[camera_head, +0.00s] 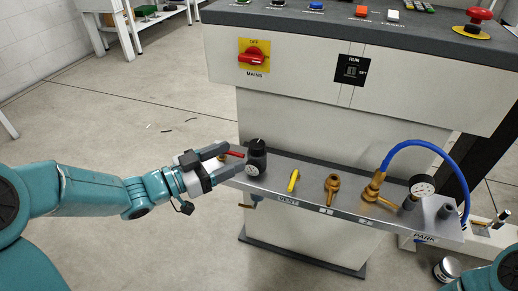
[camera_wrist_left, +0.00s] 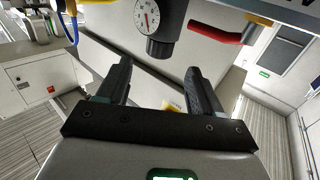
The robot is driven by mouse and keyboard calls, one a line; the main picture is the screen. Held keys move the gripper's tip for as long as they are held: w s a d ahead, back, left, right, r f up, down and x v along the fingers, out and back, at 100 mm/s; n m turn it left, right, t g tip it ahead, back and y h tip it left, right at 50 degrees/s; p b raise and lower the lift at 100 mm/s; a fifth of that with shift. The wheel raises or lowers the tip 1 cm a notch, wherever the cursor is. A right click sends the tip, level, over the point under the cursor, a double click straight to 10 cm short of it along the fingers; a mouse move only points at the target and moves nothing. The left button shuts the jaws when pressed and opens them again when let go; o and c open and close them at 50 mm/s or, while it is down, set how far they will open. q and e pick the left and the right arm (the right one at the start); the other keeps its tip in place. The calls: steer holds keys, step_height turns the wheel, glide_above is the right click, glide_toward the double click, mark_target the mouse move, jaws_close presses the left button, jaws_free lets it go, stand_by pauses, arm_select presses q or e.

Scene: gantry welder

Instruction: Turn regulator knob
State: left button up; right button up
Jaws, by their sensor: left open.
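The black regulator knob (camera_head: 257,147) with a pale mark stands upright at the left end of the grey shelf (camera_head: 312,172). A white-faced gauge (camera_head: 252,169) is on the regulator's near side. My left gripper (camera_head: 231,157) is open just left of the regulator, its fingers pointing at it. In the left wrist view, the knob (camera_wrist_left: 160,47) lies just beyond the gap between the fingertips (camera_wrist_left: 160,72), and the gauge (camera_wrist_left: 147,16) is above it. The fingers do not appear closed around the knob. My right gripper is out of view; only a teal part of my arm shows at lower right.
A red-handled valve (camera_head: 233,154) is close to my left fingers, also in the wrist view (camera_wrist_left: 220,33). Right along the shelf are a yellow handle (camera_head: 293,181), brass fittings (camera_head: 331,184), a second gauge (camera_head: 422,187) and a blue hose (camera_head: 420,143). The cabinet (camera_head: 300,125) rises behind.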

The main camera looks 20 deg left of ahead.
mark_target(250, 150)
arm_select(q)
steer(key=b+x, duration=0.1)
steer(key=x, duration=0.6)
steer(key=shift+s+f+b, duration=0.1)
steer(key=shift+b, duration=0.3)
steer(key=shift+x, duration=0.8)
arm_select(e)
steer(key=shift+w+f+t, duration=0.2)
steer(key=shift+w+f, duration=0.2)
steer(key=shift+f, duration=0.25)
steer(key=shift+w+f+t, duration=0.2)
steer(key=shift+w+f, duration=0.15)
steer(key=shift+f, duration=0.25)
